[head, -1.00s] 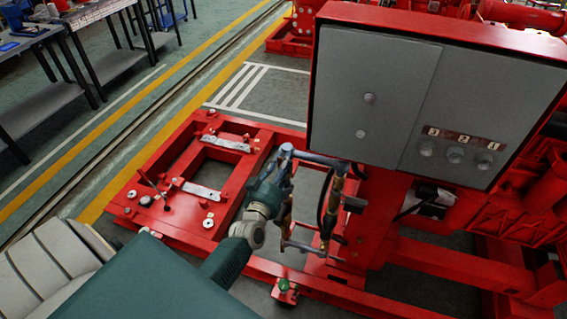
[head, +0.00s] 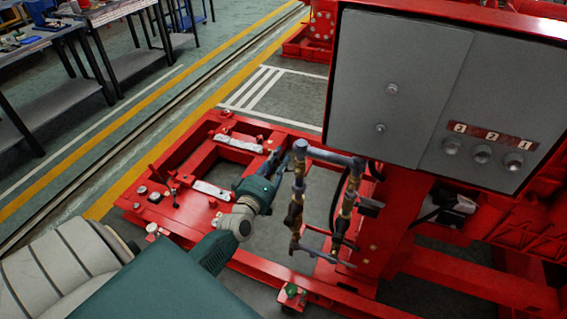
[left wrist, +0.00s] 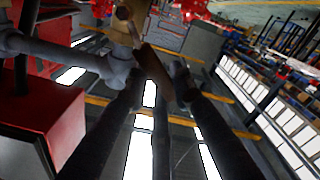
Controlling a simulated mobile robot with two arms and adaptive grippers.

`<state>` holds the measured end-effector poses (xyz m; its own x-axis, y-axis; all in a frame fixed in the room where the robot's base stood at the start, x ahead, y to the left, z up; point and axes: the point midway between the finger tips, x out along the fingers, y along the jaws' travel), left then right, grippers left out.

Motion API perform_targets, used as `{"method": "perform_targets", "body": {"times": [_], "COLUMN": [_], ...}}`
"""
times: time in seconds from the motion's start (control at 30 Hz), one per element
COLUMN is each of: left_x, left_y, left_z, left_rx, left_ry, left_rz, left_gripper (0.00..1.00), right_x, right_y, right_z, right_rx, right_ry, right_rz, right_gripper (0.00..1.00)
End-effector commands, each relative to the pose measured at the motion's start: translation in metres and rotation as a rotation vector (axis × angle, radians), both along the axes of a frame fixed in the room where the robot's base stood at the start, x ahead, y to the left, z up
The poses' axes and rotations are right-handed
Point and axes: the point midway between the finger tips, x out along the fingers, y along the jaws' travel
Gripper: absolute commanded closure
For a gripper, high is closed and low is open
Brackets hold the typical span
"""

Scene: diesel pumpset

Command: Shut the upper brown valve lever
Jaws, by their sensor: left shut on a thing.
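My left gripper (head: 278,162) is at the left side of the grey pipe loop (head: 331,157), near its upper left corner. In the left wrist view, the two dark fingers of the gripper (left wrist: 157,82) are closed on a brown lever (left wrist: 153,70), which runs up and slightly left from between them. A grey pipe with a fitting (left wrist: 112,68) lies just left of the lever. In the head view the lever is too small and too hidden by the gripper to make out. A lower brown valve body (head: 293,213) sits on the left upright pipe. My right gripper is out of view.
A grey control box (head: 400,75) stands right of the pipes on a red post. The red base frame (head: 180,215) lies below and left. Workbenches (head: 110,15) stand far left, with clear floor between.

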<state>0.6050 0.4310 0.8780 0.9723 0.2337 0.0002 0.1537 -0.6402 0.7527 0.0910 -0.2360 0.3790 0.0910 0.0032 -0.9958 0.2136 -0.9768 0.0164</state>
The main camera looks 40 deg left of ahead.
Motion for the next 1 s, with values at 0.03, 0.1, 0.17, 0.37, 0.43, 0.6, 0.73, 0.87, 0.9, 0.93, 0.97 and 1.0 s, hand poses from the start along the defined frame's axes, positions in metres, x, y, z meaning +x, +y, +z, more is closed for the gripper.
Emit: {"method": "perform_targets", "body": {"times": [0.03, 0.1, 0.17, 0.37, 0.43, 0.6, 0.73, 0.87, 0.9, 0.93, 0.97, 1.0], "left_x": [-0.001, -0.002, -0.002, -0.004, -0.005, -0.005, -0.006, -0.006, -0.006, -0.006, -0.006, -0.006], "left_y": [0.004, 0.007, 0.01, 0.016, 0.018, 0.021, 0.022, 0.023, 0.023, 0.023, 0.023, 0.023], "left_z": [-0.008, -0.013, -0.016, -0.029, -0.033, -0.041, -0.046, -0.048, -0.049, -0.049, -0.05, -0.05], "left_rx": [-0.042, -0.108, -0.164, -0.34, -0.397, -0.512, -0.578, -0.625, -0.634, -0.641, -0.647, -0.653], "left_ry": [-0.01, -0.025, -0.039, -0.082, -0.095, -0.122, -0.137, -0.148, -0.15, -0.152, -0.153, -0.155], "left_rz": [0.0, 0.001, 0.001, 0.001, 0.0, 0.001, 0.0, 0.0, 0.0, 0.0, 0.0, 0.001], "left_gripper": [1.0, 1.0, 1.0, 1.0, 1.0, 1.0, 1.0, 1.0, 1.0, 1.0, 1.0, 1.0], "right_x": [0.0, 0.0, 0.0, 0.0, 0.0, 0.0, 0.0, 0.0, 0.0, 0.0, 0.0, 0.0], "right_y": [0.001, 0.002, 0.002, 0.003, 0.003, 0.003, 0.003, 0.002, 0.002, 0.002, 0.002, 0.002], "right_z": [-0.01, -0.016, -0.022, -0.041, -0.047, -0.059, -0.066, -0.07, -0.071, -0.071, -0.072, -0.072], "right_rx": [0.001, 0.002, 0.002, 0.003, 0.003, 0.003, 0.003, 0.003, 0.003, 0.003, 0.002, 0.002], "right_ry": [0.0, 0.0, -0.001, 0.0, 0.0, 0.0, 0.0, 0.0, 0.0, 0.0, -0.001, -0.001], "right_rz": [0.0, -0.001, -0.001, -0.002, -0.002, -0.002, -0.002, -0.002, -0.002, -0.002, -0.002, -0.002], "right_gripper": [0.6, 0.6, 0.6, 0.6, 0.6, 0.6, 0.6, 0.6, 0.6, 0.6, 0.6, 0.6]}}
